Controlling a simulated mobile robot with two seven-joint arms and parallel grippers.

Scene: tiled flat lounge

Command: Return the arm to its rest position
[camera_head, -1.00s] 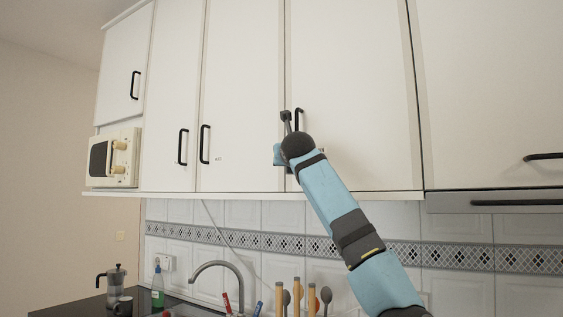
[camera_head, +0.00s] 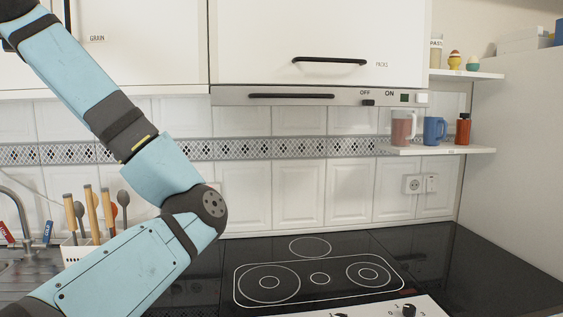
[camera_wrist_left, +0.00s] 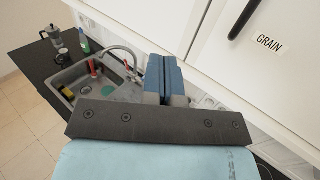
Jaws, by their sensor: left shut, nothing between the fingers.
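My left arm (camera_head: 165,170) comes into the head view from the lower left, bends at the elbow and reaches up to the top left corner. Its gripper lies outside that view. In the left wrist view my left gripper (camera_wrist_left: 164,75) shows its two blue fingers together, shut and empty. The fingers are beside the underside of the wall cabinets, with the white door labelled GRAIN (camera_wrist_left: 262,75) to their right. My right gripper is in neither view.
The wall cabinets (camera_head: 320,40) and extractor hood (camera_head: 230,96) hang over the counter. A black hob (camera_head: 320,280) lies below. A utensil holder (camera_head: 75,252) stands by the sink, near my arm. A shelf (camera_head: 440,150) with mugs is at the right. The sink (camera_wrist_left: 95,75) is below the gripper.

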